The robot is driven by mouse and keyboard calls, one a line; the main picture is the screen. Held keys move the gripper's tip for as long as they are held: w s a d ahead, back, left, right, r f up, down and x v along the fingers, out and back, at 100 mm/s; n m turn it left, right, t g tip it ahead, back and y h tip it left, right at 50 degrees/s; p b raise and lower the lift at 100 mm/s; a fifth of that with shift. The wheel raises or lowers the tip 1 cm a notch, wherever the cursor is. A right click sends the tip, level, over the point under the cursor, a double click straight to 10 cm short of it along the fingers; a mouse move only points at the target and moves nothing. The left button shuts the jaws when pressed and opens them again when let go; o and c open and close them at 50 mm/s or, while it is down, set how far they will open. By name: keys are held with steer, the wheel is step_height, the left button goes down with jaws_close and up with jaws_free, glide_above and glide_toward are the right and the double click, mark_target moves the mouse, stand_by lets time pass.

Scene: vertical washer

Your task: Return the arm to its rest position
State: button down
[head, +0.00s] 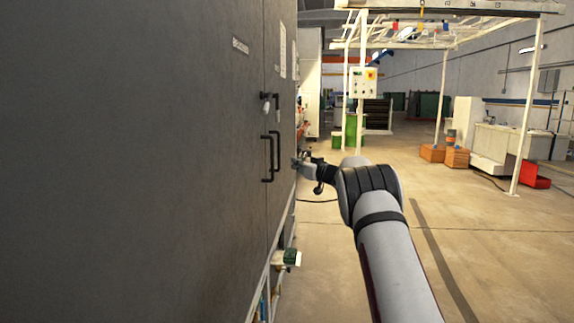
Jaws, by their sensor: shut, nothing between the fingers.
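My arm reaches forward from the bottom right, over the floor beside the vertical washer (130,160). My gripper (297,164) is at the arm's far end, just right of the washer's door edge. It is small and dark in this view, and its fingers are shut with nothing seen between them. The washer's black door handle (270,158) is to the left of the gripper. The door panel looks flush, and I cannot tell whether the gripper touches the washer.
The washer's dark wall fills the left side. A green-topped fitting (289,258) sticks out low on it. Concrete floor (470,240) is clear on the right. A white frame (525,120), orange boxes (456,158) and a red bin (532,178) stand farther back.

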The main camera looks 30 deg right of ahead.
steer(key=shift+s+d, duration=0.3)
steer(key=shift+d, duration=0.15)
steer(key=s+a+r+m+h+p, duration=0.1)
steer(key=s+r+m+h, duration=0.15)
steer(key=r, duration=0.45)
steer(key=s+a+r+m+h+p, duration=0.1)
steer(key=s+r+h, duration=0.25)
steer(key=r, duration=0.35)
steer(key=s+a+r+m+g+h+p, duration=0.1)
steer(key=s+a+r+g, duration=0.15)
steer(key=s, duration=0.35)
steer(key=s+a+r+m+g+h+p, duration=0.1)
steer(key=s+a+r, duration=0.15)
steer(key=s, duration=0.35)
steer(key=s+a+f+n+g+y+p, duration=0.1)
steer(key=s+a+f+g, duration=0.2)
steer(key=s, duration=1.3)
steer(key=s+a+f+n+g+y+p, duration=0.1)
steer(key=s+a+f+g+y+p, duration=0.1)
steer(key=s+a+f, duration=0.5)
steer(key=s+a+f+n+g+y+p, duration=0.1)
steer(key=s+a+f+g, duration=0.4)
steer(key=s+a, duration=0.9)
steer(key=s+n+y, duration=0.1)
steer(key=s, duration=1.1)
steer(key=shift+s+a+f+p, duration=0.15)
steer(key=shift+a+f+p, duration=0.1)
steer(key=shift+a+p, duration=0.15)
